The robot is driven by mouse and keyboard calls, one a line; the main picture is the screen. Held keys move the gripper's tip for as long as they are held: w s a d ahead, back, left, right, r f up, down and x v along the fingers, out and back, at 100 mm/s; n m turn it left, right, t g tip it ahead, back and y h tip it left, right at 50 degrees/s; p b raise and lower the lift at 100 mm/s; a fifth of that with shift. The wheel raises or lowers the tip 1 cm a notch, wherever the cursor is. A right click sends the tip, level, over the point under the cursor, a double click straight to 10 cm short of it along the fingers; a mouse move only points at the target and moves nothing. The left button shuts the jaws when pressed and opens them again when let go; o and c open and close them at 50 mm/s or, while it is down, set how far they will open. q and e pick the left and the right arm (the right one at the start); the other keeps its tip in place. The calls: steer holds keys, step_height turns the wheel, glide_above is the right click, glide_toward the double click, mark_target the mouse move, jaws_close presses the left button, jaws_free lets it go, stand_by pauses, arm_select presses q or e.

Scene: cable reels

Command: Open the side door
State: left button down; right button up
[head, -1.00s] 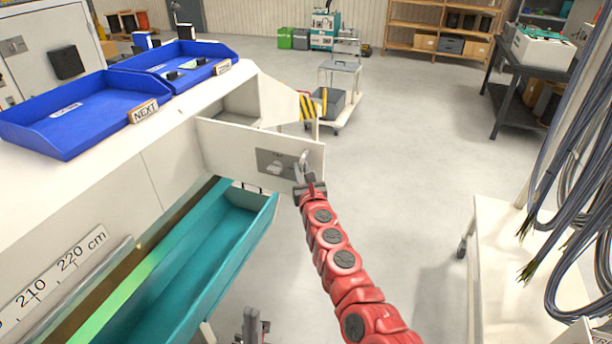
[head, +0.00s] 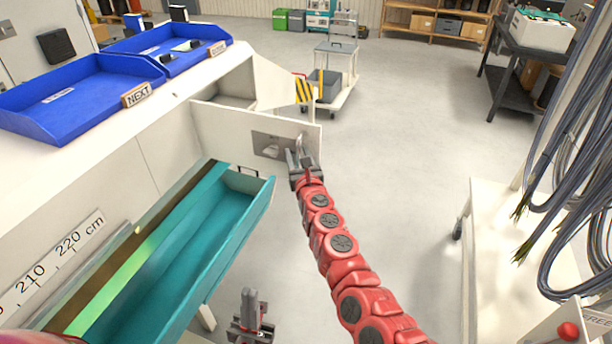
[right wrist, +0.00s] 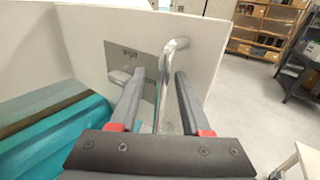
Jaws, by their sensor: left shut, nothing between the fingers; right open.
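The side door (head: 225,126) is a white panel that stands out from the white bench, with a gap visible behind it. It carries a grey plate (head: 268,145) and a metal bar handle (right wrist: 166,78) near its free edge. My right gripper (head: 301,160) is at the handle; in the right wrist view its open fingers (right wrist: 156,92) stand on either side of the bar, apart from each other. Whether either finger touches the bar cannot be told. My left gripper (head: 250,308) is low at the bottom of the head view, shut and empty, away from the door.
A teal trough (head: 205,245) runs along the bench below the door. Blue trays (head: 60,105) sit on the bench top. A white cart (head: 490,215) with hanging cables (head: 565,150) stands at right. A small trolley (head: 335,75) is beyond the door. The floor between is clear.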

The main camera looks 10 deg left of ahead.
steer(key=shift+s+d+p, duration=0.3)
steer(key=shift+s+p, duration=0.05)
steer(key=shift+s, duration=0.25)
steer(key=shift+s+d+r+p, duration=0.3)
steer(key=shift+s+p, duration=0.1)
steer(key=shift+p, duration=0.15)
steer(key=shift+s+d+r+p, duration=0.15)
steer(key=shift+s+r+p, duration=0.2)
steer(key=shift+p, duration=0.2)
steer(key=p+v, duration=0.9)
steer(key=v, duration=0.4)
steer(key=shift+s+f, duration=0.35)
steer(key=shift+s, duration=0.05)
